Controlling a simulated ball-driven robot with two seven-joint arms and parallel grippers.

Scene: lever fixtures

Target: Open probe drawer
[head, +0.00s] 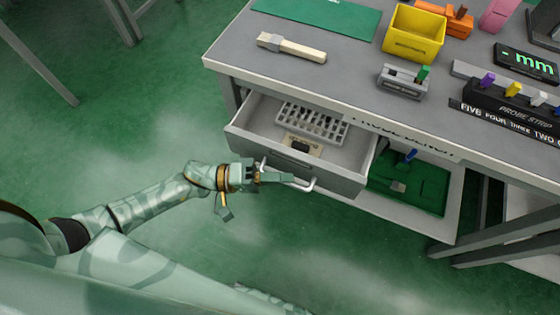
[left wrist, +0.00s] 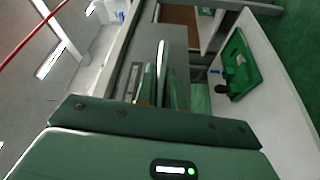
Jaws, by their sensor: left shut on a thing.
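The probe drawer (head: 347,186) under the bench is pulled partly out in the head view. Inside it lie a light grey slotted rack (head: 312,123) and a small beige piece with a dark block (head: 302,146). A pale bar handle (head: 306,185) runs across the drawer front. My left gripper (head: 268,176) is shut on this handle near its left end. My right gripper is not seen in either view.
The bench top (head: 340,75) carries a yellow bin (head: 414,34), a wooden-handled tool (head: 292,47), a grey fixture (head: 403,82) and a probe strip (head: 510,105). A green tray (head: 410,184) sits on a shelf right of the drawer. Floor before the drawer is clear.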

